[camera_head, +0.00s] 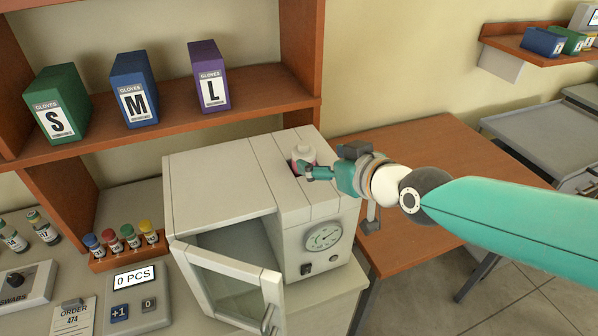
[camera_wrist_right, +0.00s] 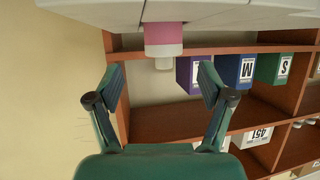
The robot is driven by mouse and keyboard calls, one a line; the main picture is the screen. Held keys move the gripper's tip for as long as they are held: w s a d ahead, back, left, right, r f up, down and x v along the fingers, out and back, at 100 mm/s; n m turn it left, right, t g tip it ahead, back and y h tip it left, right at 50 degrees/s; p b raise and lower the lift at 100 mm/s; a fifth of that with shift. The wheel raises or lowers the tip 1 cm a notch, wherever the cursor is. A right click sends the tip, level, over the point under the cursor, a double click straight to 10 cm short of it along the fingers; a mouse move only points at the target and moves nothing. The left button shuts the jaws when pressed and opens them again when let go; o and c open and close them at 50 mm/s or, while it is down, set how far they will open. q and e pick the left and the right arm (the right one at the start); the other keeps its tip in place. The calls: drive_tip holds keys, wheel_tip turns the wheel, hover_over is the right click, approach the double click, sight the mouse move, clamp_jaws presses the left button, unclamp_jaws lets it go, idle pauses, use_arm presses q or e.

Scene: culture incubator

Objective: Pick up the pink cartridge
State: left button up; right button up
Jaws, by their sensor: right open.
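The pink cartridge (camera_head: 302,156) has a pale top and stands in a dark opening in the top of the white incubator (camera_head: 215,180), near its right side. In the right wrist view the cartridge (camera_wrist_right: 163,35) shows a pink band and a white end, ahead of the fingers and roughly between their lines. My right gripper (camera_head: 305,170) is at the cartridge in the head view, partly covering it. In the wrist view the right gripper (camera_wrist_right: 159,78) is open, with nothing visible between its fingers. Whether a finger touches the cartridge cannot be told. My left gripper is not in view.
The incubator's glass door (camera_head: 232,285) stands open at the front. Glove boxes, green (camera_head: 57,103), blue (camera_head: 134,90) and purple (camera_head: 209,77), stand on the wooden shelf behind. A rack of small vials (camera_head: 128,246) is at the left. A mostly bare wooden table (camera_head: 440,150) is at the right.

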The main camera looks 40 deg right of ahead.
sight(310, 156)
drive_tip(key=shift+x, duration=1.2)
drive_tip(key=x, duration=0.1)
drive_tip(key=b+x, duration=0.1)
drive_tip(key=x, duration=0.1)
drive_tip(key=b+x, duration=0.1)
drive_tip(key=x, duration=0.1)
drive_tip(key=shift+a+f, duration=0.25)
drive_tip(key=shift+f, duration=0.05)
drive_tip(key=shift+s+r, duration=0.1)
drive_tip(key=c, duration=1.3)
drive_tip(key=shift+r, duration=0.15)
